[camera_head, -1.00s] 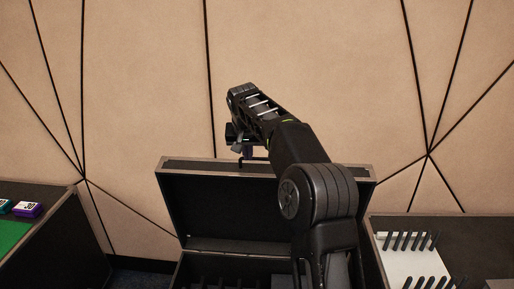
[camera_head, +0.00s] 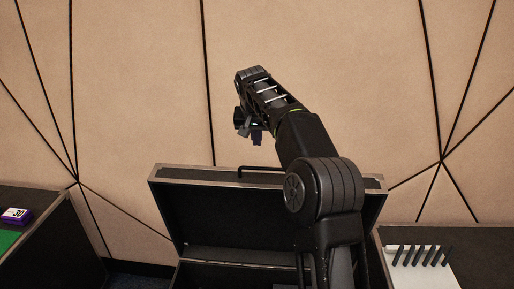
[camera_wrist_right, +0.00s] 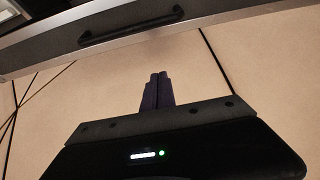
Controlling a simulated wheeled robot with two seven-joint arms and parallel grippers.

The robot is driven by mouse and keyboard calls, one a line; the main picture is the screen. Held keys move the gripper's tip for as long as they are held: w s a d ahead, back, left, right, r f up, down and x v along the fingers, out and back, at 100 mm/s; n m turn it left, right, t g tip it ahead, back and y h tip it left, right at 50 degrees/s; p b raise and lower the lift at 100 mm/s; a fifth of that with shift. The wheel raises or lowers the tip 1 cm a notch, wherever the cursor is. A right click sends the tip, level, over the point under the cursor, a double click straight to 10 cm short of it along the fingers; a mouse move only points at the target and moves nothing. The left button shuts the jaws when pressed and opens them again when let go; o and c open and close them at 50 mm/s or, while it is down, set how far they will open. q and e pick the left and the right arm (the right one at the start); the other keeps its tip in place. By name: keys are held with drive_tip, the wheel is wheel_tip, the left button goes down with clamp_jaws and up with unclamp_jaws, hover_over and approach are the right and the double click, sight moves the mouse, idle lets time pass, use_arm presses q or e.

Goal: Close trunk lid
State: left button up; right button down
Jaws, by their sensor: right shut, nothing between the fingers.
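The black trunk (camera_head: 187,259) stands in front of the wall with its lid (camera_head: 215,205) raised open, inner side facing me. A black handle (camera_head: 258,168) sits at the lid's top edge; it also shows on the lid in the right wrist view (camera_wrist_right: 130,25). My right gripper (camera_head: 256,138) is above and beyond the lid's top edge, apart from the handle. In the right wrist view its fingers (camera_wrist_right: 157,91) are shut together and empty, with a gap to the lid. My arm hides the lid's right part and some of the trunk. My left gripper is out of view.
A case at left has a green top (camera_head: 8,240) and a purple box marked 30 (camera_head: 17,215). At right another dark case holds a white panel (camera_head: 410,268) with several black pegs. The tan panelled wall (camera_head: 340,80) rises behind the trunk.

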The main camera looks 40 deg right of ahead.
drive_tip(key=f, duration=0.2)
drive_tip(key=f+p, duration=0.1)
drive_tip(key=f, duration=0.2)
drive_tip(key=w+f+p, duration=0.1)
drive_tip(key=f, duration=0.2)
drive_tip(key=shift+d+f, duration=0.25)
drive_tip(key=shift+d, duration=0.1)
drive_tip(key=shift+s+a+f, duration=0.15)
drive_tip(key=shift+s+a, duration=0.05)
drive_tip(key=shift+s, duration=0.1)
